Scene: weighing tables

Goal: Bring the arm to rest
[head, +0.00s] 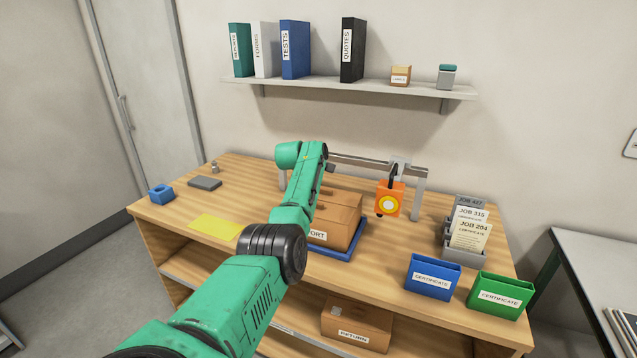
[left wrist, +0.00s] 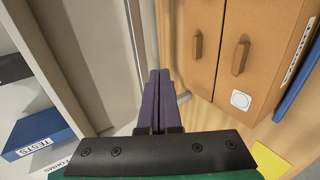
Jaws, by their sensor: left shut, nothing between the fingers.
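My left arm (head: 230,302) comes in from the lower left of the head view and reaches over the wooden table (head: 210,178). Its upper link bends to the left above the box. The left gripper cannot be made out in the head view. In the left wrist view my left gripper (left wrist: 159,72) has its two purple fingers shut together with nothing between them. My right gripper is not in view.
A cardboard box (head: 340,215) stands on a blue tray (head: 349,254), partly behind my arm. An orange hanging scale (head: 389,200) hangs from a grey frame. Blue (head: 433,280) and green (head: 499,298) certificate bins stand front right. A binder shelf (head: 350,87) is above.

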